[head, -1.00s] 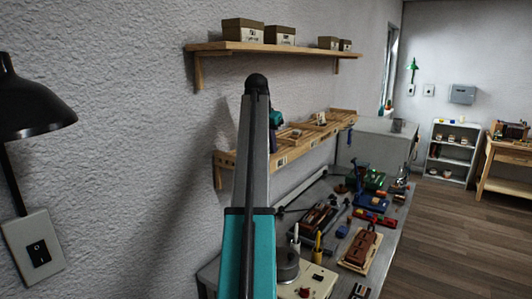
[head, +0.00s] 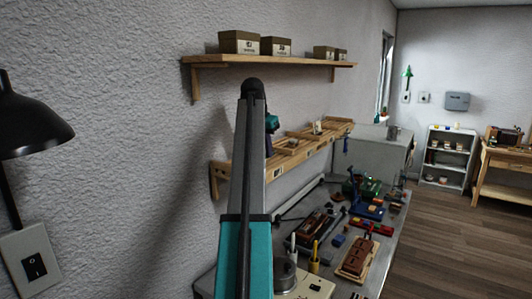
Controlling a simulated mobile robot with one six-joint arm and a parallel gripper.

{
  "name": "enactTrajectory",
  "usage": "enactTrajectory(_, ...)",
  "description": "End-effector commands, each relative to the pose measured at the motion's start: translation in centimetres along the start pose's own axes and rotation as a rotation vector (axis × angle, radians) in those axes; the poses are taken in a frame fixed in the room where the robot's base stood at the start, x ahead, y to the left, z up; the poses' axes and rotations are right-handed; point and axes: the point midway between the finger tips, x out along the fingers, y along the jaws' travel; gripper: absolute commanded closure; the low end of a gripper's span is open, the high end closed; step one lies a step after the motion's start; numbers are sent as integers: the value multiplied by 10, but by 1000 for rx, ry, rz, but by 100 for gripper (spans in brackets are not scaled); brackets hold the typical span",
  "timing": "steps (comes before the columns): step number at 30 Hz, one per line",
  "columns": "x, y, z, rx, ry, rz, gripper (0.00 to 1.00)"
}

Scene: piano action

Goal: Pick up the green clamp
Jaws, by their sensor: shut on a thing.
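My arm (head: 246,190), grey with a teal lower section, rises in the middle of the head view and ends in a black joint at the top. A small teal part shows just behind its right side, and I cannot tell what it is. My gripper's jaws do not show; the arm hides what lies behind it. No green clamp can be made out for sure. A green object (head: 372,187) sits at the far part of the bench, too small to identify.
The bench (head: 385,262) along the left wall is crowded with tools and blocks. A wooden rail shelf (head: 285,162) and a higher shelf (head: 300,60) with boxes hang above it. A black lamp (head: 30,125) stands at left. The wooden floor (head: 445,240) at right is clear.

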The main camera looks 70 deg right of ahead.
Motion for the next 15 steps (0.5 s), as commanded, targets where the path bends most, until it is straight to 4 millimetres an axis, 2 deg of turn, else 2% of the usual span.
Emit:
enactTrajectory(4, -16, -1, -7, 0, 1, -1, 100)
enactTrajectory(11, -18, 29, -4, 2, 1, 0, 100)
enactTrajectory(15, -23, 54, -3, 3, 1, 0, 100)
